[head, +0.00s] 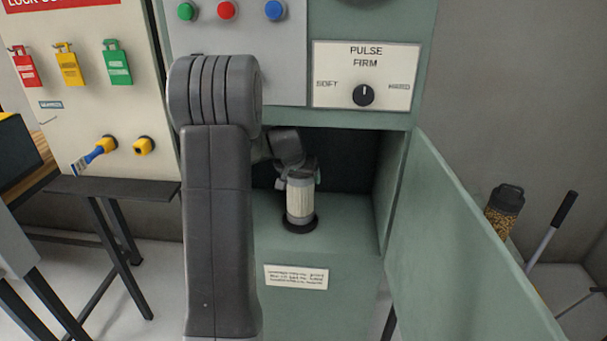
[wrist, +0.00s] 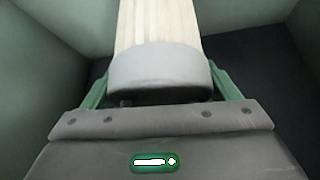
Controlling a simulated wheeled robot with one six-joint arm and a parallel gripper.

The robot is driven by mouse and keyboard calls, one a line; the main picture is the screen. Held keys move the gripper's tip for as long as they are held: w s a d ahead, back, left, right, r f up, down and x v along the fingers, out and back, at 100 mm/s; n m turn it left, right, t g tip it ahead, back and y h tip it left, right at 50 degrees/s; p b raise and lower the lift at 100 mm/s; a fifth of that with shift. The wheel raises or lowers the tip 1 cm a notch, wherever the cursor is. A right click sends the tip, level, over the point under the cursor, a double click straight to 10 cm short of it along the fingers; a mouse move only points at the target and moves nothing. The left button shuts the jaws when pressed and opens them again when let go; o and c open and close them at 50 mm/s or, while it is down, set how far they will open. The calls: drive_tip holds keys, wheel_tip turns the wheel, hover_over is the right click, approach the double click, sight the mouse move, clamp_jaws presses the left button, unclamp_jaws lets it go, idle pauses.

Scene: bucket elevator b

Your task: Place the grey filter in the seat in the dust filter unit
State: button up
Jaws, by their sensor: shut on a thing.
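The filter (head: 300,203) is a pale pleated cylinder with grey end caps. It stands upright inside the open compartment of the green dust filter unit (head: 340,290). The seat (head: 299,224) is a dark ring on the compartment floor, and the filter's lower end is at it; I cannot tell whether it is fully down. My gripper (head: 301,176) is shut on the filter's upper end. In the wrist view the green fingers of my gripper (wrist: 160,88) flank the grey cap of the filter (wrist: 158,68). The seat is hidden in the wrist view.
The unit's door (head: 470,240) stands open at the right. Above the compartment are a pulse dial panel (head: 361,75) and coloured buttons (head: 227,10). A dark shelf (head: 115,188) and a lockout board (head: 85,90) are at the left. Compartment walls enclose my gripper closely.

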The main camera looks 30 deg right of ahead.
drive_tip(key=shift+w+d+f, duration=0.1)
drive_tip(key=shift+f, duration=0.7)
drive_tip(key=shift+s+a+r, duration=0.15)
drive_tip(key=shift+s+a, duration=0.1)
drive_tip(key=shift+f+b, duration=0.25)
drive_tip(key=shift+b, duration=0.15)
drive_tip(key=o, duration=1.6)
drive_tip(key=shift+c, duration=0.2)
drive_tip(key=shift+r, duration=0.1)
drive_tip(key=shift+r, duration=0.35)
drive_tip(key=s+a+b, duration=0.2)
drive_tip(key=s+a, duration=0.6)
drive_tip(key=s, duration=0.1)
drive_tip(key=shift+a+r, duration=0.2)
drive_tip(key=shift+a, duration=0.1)
drive_tip(key=shift+s, duration=0.1)
